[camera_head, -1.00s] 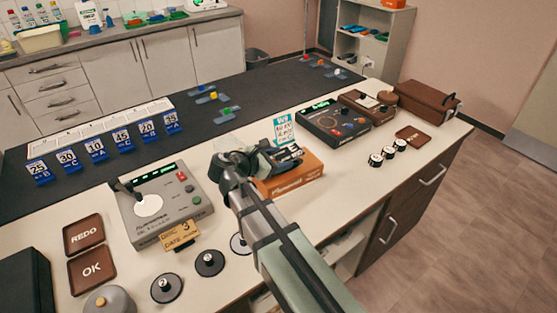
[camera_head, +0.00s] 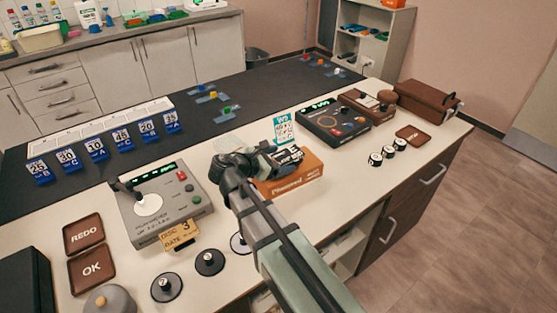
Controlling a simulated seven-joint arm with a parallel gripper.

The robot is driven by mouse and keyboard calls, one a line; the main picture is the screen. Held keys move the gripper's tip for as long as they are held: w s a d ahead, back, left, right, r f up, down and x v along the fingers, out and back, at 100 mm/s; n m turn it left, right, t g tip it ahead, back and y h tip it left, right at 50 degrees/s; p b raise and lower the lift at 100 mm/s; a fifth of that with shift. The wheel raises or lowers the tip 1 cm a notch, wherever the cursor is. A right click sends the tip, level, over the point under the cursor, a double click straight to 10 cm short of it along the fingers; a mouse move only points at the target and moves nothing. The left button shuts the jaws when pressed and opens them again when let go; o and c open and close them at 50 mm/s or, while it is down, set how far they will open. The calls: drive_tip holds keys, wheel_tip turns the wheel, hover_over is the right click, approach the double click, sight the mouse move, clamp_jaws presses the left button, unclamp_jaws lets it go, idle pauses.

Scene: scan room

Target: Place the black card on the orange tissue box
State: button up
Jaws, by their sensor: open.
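The orange tissue box (camera_head: 293,182) stands on the pale bench, right of the middle, with white lettering on its front. A black card (camera_head: 289,154) with white markings shows at the top of the box, beside my gripper (camera_head: 272,160). My gripper is open, low over the left part of the box top. My wrist and the fingers partly hide the box top, so I cannot tell whether the card lies flat on it or touches a finger.
A teal-and-white sign (camera_head: 283,128) stands behind the box. A grey machine (camera_head: 165,207) stands to the left, and a dark console (camera_head: 333,122) to the right. Black discs (camera_head: 209,262) lie at the front edge.

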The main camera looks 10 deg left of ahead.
drive_tip(key=shift+r, duration=0.15)
drive_tip(key=v, duration=1.2)
